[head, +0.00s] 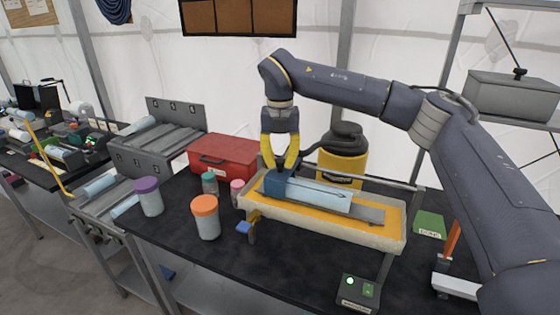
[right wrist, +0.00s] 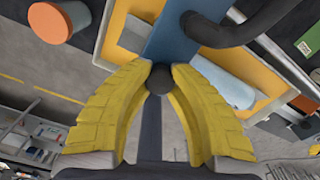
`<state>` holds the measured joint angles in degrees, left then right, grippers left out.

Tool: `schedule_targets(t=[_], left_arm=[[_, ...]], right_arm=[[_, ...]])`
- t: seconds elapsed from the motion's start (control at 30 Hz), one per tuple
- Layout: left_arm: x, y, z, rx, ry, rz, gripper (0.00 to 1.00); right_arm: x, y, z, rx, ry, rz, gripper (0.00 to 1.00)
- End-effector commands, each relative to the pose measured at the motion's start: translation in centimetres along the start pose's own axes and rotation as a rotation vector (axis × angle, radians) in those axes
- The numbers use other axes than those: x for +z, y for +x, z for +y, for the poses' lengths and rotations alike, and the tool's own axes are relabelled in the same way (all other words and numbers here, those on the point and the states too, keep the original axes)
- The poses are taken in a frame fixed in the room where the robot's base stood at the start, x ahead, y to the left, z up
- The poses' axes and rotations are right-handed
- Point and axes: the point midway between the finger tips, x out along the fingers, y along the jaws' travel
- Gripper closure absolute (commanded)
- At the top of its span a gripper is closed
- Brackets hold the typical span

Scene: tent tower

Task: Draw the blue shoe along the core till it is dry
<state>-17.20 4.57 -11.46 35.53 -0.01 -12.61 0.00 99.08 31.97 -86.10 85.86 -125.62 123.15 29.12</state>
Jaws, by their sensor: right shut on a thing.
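The blue shoe (head: 274,186) sits at the left end of the core (head: 322,195), a pale blue cylinder with dark lines along it. The core lies lengthwise in a long tray (head: 380,240) with an orange inside. My right gripper (head: 283,163) is above the shoe with its yellow fingers shut on the shoe's dark knob. In the right wrist view the fingertips (right wrist: 158,76) pinch the knob, with the shoe (right wrist: 168,42) just beyond and the core (right wrist: 222,82) to its right. The shoe hides the core's left end. My left gripper is not in view.
A dark hose (head: 315,149) runs from the shoe area to a yellow and black canister (head: 343,160) behind the tray. Orange-lidded (head: 205,218) and purple-lidded (head: 148,198) jars stand left. A red case (head: 222,155) is behind. A green pad (head: 430,225) lies right.

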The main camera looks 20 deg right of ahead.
Motion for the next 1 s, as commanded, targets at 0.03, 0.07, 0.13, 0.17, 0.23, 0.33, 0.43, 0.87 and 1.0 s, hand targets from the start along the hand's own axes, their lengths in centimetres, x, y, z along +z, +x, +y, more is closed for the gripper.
schedule_targets(t=[0.03, 0.07, 0.13, 0.17, 0.23, 0.33, 0.43, 0.87, 1.0], left_arm=[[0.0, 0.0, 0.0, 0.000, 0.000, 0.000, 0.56], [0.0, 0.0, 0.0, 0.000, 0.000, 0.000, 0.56], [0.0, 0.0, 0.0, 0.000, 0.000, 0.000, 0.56], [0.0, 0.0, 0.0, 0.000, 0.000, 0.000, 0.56], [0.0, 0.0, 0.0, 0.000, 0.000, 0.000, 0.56], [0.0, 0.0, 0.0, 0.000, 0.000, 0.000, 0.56], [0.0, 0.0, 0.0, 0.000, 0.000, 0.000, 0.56], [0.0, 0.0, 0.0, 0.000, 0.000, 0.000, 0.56], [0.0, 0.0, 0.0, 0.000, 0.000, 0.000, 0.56]], right_arm=[[0.0, 0.0, 0.0, 0.000, 0.000, 0.000, 0.97], [0.0, 0.0, 0.0, 0.000, 0.000, 0.000, 1.00], [0.0, 0.0, 0.0, 0.000, 0.000, 0.000, 1.00], [0.0, 0.0, 0.0, 0.000, 0.000, 0.000, 1.00], [0.0, 0.0, 0.0, 0.000, 0.000, 0.000, 1.00], [0.0, 0.0, 0.0, 0.000, 0.000, 0.000, 1.00], [0.1, 0.0, 0.2, 0.000, 0.000, 0.000, 1.00], [0.8, -0.1, 1.9, 0.002, -0.003, -0.003, 1.00], [0.8, 0.0, 1.9, 0.002, -0.003, -0.004, 0.68]])
